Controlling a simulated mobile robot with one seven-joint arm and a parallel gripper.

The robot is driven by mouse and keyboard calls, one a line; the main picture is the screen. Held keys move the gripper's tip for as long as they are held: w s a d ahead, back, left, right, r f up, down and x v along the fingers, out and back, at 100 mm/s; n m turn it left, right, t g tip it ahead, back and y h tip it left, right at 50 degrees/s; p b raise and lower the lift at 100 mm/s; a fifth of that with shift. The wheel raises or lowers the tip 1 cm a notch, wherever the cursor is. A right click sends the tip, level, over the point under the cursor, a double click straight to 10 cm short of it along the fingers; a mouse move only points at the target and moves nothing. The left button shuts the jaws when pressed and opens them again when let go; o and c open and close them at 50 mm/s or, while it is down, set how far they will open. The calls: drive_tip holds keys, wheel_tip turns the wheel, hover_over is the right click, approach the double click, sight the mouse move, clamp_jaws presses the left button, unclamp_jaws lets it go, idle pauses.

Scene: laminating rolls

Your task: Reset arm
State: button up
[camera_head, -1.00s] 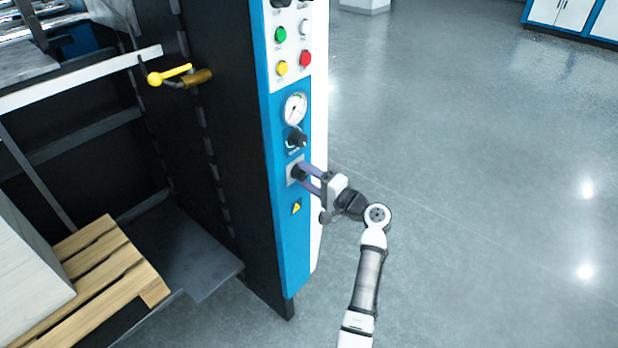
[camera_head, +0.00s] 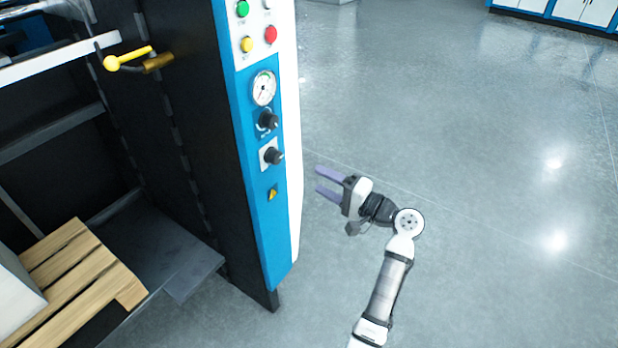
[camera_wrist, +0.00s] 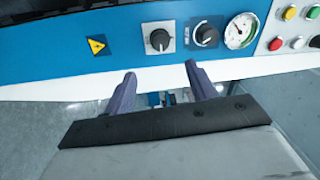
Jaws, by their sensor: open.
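My gripper (camera_head: 328,181) is open and empty in the head view, with its two purple fingers pointing left at the machine's control panel. A clear gap lies between the fingertips and the panel. In the wrist view the open fingers (camera_wrist: 158,84) point up at the blue panel (camera_wrist: 75,65), with nothing between them. The lower black knob (camera_head: 274,156) sits on a light square plate, left of and slightly above the gripper. It also shows in the wrist view (camera_wrist: 160,40), just beyond the fingers.
A second black knob (camera_head: 267,121), a pressure gauge (camera_head: 263,88) and several coloured buttons (camera_head: 247,44) sit higher on the panel. A yellow-handled lever (camera_head: 130,57) and a wooden pallet (camera_head: 75,265) are to the left. The floor on the right is clear.

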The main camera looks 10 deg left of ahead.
drive_tip(key=shift+s+d, duration=0.2)
drive_tip(key=shift+d, duration=0.35)
